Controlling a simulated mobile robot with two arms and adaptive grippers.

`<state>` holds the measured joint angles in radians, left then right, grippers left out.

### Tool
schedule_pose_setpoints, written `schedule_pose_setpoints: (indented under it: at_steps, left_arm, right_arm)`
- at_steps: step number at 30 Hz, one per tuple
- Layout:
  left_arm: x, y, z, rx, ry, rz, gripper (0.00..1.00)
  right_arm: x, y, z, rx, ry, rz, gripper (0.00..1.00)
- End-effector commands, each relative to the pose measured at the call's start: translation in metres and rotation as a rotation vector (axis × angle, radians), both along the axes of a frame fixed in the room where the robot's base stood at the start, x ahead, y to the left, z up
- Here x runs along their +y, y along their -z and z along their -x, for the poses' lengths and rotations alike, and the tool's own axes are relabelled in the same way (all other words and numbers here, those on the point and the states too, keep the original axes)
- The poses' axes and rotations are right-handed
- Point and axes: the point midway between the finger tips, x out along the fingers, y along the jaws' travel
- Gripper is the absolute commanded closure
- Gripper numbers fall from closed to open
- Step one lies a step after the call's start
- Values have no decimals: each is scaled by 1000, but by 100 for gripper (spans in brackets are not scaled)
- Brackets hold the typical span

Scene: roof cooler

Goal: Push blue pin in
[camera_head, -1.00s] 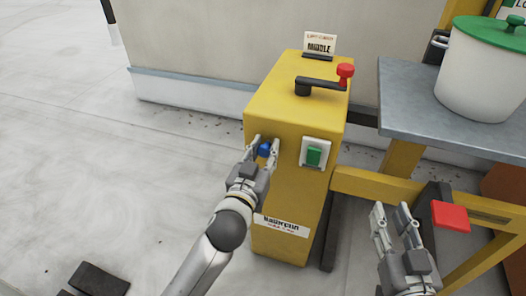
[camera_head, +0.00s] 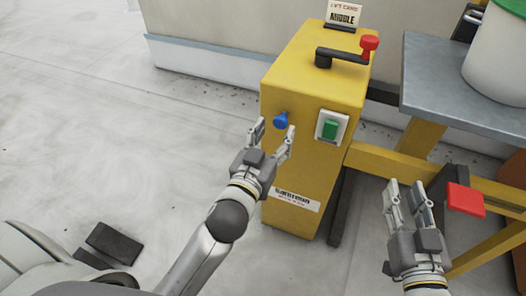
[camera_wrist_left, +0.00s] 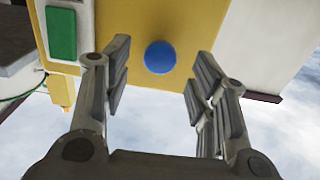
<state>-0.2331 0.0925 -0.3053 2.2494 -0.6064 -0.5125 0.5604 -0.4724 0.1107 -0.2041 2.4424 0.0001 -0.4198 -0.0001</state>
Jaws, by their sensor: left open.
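The blue pin (camera_head: 281,120) sticks out of the front face of the yellow box (camera_head: 282,165), left of a green switch. In the left wrist view the round blue pin (camera_wrist_left: 160,57) shows beyond and between my fingertips. My left gripper (camera_head: 271,133) is open and empty, just below and in front of the pin in the head view. Its fingers (camera_wrist_left: 158,75) are spread to either side of the pin in the wrist view. I cannot tell how deep the pin sits. My right gripper (camera_head: 406,192) is open and empty, low on the right beside a red block.
The green switch (camera_head: 330,129) sits right of the pin. A crank with a red knob (camera_head: 370,43) and a card reading MIDDLE (camera_head: 343,15) are on top. The red block (camera_head: 465,199) and grey table (camera_head: 465,112) are at right. The floor at left is mostly clear.

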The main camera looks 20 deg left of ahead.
Motion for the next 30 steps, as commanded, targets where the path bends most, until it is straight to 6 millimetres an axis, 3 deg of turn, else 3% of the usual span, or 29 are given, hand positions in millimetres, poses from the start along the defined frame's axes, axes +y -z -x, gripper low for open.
schedule_pose_setpoints:
  at_steps: [6,12,30]
  left_arm:
    - [2,1,38,3,-2,3,47]
    - [2,0,60,1,-2,1,47]
    - [3,-1,68,-2,-1,0,47]
  right_arm:
    - [0,0,0,0,0,0,68]
    - [0,0,0,0,0,0,68]
    - [0,0,0,0,0,0,68]
